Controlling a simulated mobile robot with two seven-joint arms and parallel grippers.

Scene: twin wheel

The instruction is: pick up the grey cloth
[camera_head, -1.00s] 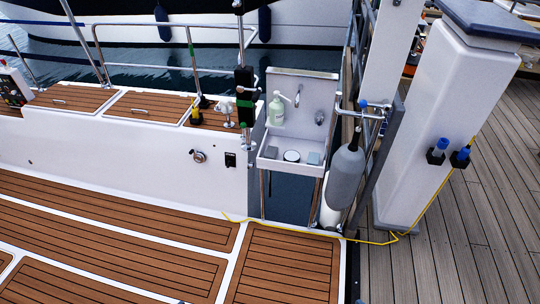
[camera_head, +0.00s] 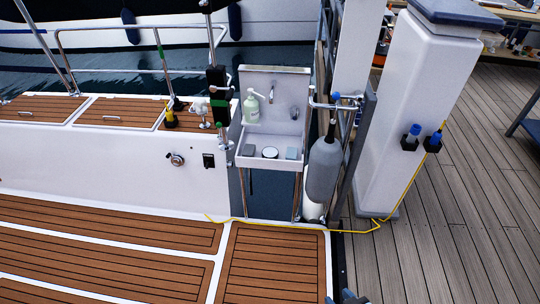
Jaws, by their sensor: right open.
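A small white sink (camera_head: 250,162) stands at the boat's edge in the middle of the camera_head view. In it lie a small dark grey piece (camera_head: 248,150), a round white dish with a dark rim (camera_head: 270,152) and a pale blue-grey piece (camera_head: 291,153). I cannot tell for sure which grey piece is the cloth. Only the tips of my right gripper (camera_head: 347,297) show at the bottom edge. They are open, apart from the sink and well below it in the picture. My left gripper is not in view.
A green-white soap bottle (camera_head: 251,107) stands at the back of the sink, beside a tap. A grey fender (camera_head: 323,170) hangs right of the sink. A white pillar (camera_head: 428,95) stands further right. A yellow cord (camera_head: 290,226) runs along the deck edge. The teak deck (camera_head: 110,245) in front is clear.

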